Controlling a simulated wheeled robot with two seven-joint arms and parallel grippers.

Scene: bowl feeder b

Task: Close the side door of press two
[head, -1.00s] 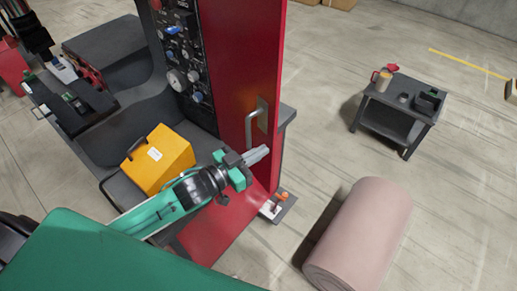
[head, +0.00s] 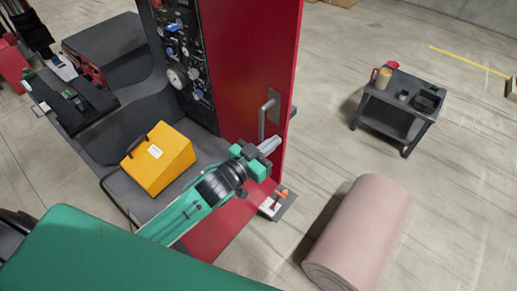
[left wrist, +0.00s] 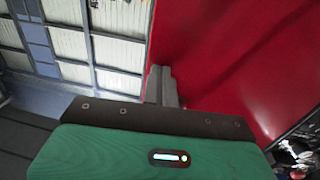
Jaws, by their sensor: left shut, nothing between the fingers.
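The side door (head: 238,70) of the press is a tall red panel standing open beside the control panel. A grey bar handle (head: 265,115) is on its face near the outer edge. My left gripper (head: 270,146) is shut and empty, its fingertips just below the handle in front of the door's face. Whether they touch the door I cannot tell. In the left wrist view the shut fingers (left wrist: 162,84) point at the left edge of the red door (left wrist: 235,55). My right gripper is not in view.
A black control panel (head: 183,60) with knobs is left of the door. A yellow case (head: 158,160) sits on the grey ledge beneath. A pink roll (head: 360,235) lies on the floor at right, with a small dark cart (head: 400,105) behind it.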

